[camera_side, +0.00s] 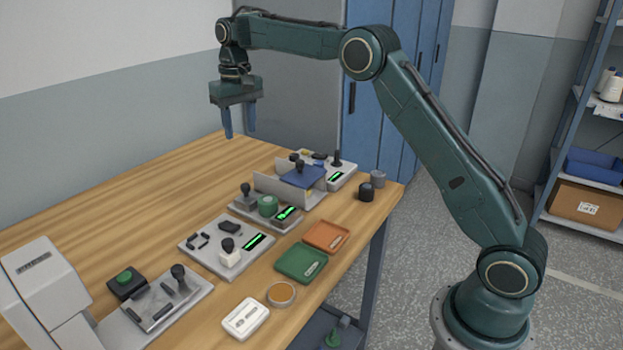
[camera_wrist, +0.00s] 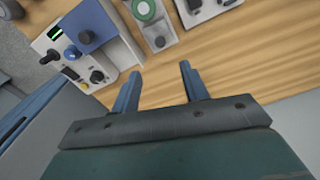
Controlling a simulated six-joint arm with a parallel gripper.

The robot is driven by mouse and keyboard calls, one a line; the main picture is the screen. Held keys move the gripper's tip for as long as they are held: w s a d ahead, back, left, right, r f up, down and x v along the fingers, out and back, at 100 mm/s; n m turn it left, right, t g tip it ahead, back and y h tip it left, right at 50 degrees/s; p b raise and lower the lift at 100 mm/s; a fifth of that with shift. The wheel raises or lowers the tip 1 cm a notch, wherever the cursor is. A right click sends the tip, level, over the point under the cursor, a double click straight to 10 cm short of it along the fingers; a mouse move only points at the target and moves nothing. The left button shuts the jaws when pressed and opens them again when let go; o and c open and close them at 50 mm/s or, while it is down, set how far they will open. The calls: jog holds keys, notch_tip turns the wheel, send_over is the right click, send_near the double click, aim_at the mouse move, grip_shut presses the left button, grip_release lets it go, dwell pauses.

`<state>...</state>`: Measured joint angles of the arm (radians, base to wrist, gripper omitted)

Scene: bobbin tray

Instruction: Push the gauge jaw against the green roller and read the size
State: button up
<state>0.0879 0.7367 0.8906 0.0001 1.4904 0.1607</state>
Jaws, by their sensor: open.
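The green roller (camera_side: 267,205) sits on a grey gauge plate (camera_side: 240,208) around the middle of the table in the side view. A knobbed jaw (camera_side: 245,195) stands just left of it, and a small green-lit display (camera_side: 287,213) is on its right; the digits are too small to read. The roller also shows at the top of the wrist view (camera_wrist: 143,9), with a dark knob (camera_wrist: 159,42) nearer my gripper. My gripper (camera_side: 238,136) is open and empty, high above the far part of the table, its fingers pointing down. Both fingers show in the wrist view (camera_wrist: 160,85).
An upright grey plate (camera_side: 277,192) and a blue block (camera_side: 303,177) stand behind the roller's station. Another display station (camera_side: 228,243), a green tray (camera_side: 301,262) and an orange tray (camera_side: 326,236) lie nearer. The table's far left is clear.

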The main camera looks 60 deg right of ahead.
aim_at(245, 184)
jog(key=shift+w+d+f, duration=0.2)
jog(key=shift+w+f, duration=0.5)
jog(key=shift+f, duration=0.3)
jog(key=shift+f, duration=0.2)
notch_tip(245, 184, down, 13)
jog(key=shift+f, duration=0.2)
jog(key=c, duration=0.7)
